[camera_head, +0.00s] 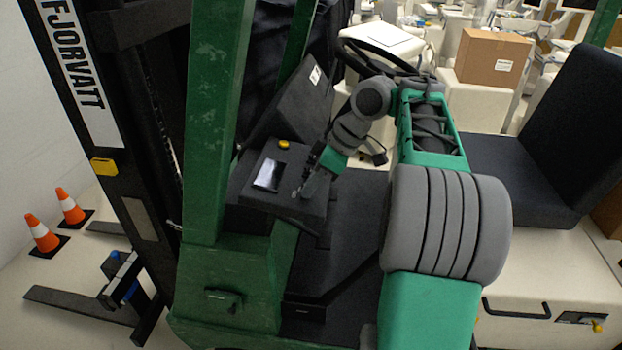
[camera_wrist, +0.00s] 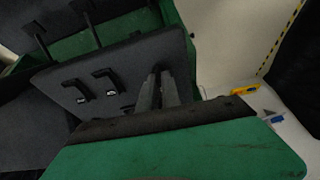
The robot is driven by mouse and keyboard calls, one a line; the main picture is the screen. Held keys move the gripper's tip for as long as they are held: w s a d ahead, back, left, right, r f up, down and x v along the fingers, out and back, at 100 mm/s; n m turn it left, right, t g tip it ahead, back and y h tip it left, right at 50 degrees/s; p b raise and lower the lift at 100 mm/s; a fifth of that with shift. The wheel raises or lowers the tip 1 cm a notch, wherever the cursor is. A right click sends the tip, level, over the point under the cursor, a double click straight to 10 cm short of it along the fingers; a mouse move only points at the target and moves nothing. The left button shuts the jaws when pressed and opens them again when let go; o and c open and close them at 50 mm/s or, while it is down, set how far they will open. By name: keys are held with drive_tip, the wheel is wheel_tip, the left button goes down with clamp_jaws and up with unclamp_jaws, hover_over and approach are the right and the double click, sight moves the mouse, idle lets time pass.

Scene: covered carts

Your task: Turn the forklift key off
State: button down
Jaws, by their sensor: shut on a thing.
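The forklift's dark dash panel (camera_head: 250,195) carries a lit screen and a yellow knob. My gripper (camera_head: 303,192) is at the right edge of this panel, beside the screen. In the wrist view the two grey fingers of my gripper (camera_wrist: 160,76) are close together and reach to the dark panel (camera_wrist: 125,62). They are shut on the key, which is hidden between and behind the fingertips. The key's turn angle cannot be seen.
The screen (camera_head: 267,175), yellow knob (camera_head: 283,144) and steering wheel (camera_head: 380,58) are close to my arm. Two black levers (camera_wrist: 105,78) stand left of the fingers. A green post (camera_head: 215,120) rises left of the dash; the black seat (camera_head: 555,140) is right.

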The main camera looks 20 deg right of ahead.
drive_tip(key=shift+n, duration=0.4)
drive_tip(key=c, duration=1.6)
unclamp_jaws()
drive_tip(key=shift+o, duration=0.2)
